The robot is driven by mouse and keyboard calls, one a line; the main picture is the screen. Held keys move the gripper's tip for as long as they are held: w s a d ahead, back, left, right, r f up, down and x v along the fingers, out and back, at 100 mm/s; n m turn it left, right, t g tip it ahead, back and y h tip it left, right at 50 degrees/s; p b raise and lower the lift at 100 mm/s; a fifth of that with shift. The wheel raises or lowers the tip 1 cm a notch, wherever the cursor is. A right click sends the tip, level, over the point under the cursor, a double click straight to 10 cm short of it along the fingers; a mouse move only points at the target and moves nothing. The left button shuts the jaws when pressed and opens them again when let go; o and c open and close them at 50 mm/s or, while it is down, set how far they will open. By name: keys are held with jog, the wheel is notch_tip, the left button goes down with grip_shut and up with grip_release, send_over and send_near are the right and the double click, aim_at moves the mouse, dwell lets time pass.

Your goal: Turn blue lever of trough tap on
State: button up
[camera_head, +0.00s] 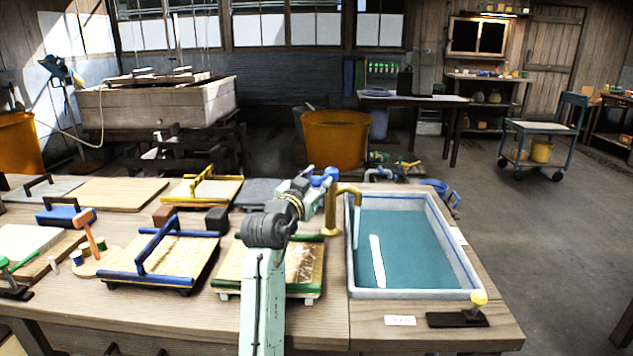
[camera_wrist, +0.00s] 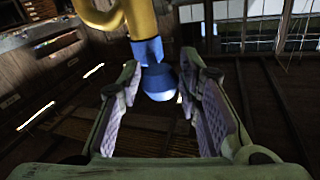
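The gold trough tap (camera_head: 333,214) stands at the left rim of the trough (camera_head: 352,281), its spout bent over the basin. Its blue lever (camera_head: 331,173) is at the top left of the tap, beside my gripper (camera_head: 319,183). In the wrist view the gold tap body (camera_wrist: 143,18) comes down from the top, and the blue lever (camera_wrist: 157,80) ends between the fingertips of my gripper (camera_wrist: 158,80). The fingers are open on either side of the lever, with narrow gaps. A pale strip hangs below the spout; I cannot tell if it is water.
My arm crosses a green-edged mould (camera_head: 308,262) left of the trough. A blue-framed mould (camera_head: 190,262) and a yellow-handled one (camera_head: 215,190) lie further left. An orange tub (camera_head: 335,138) stands behind.

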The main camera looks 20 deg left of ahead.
grip_shut()
jog(key=shift+a, duration=0.1)
dwell(0.4)
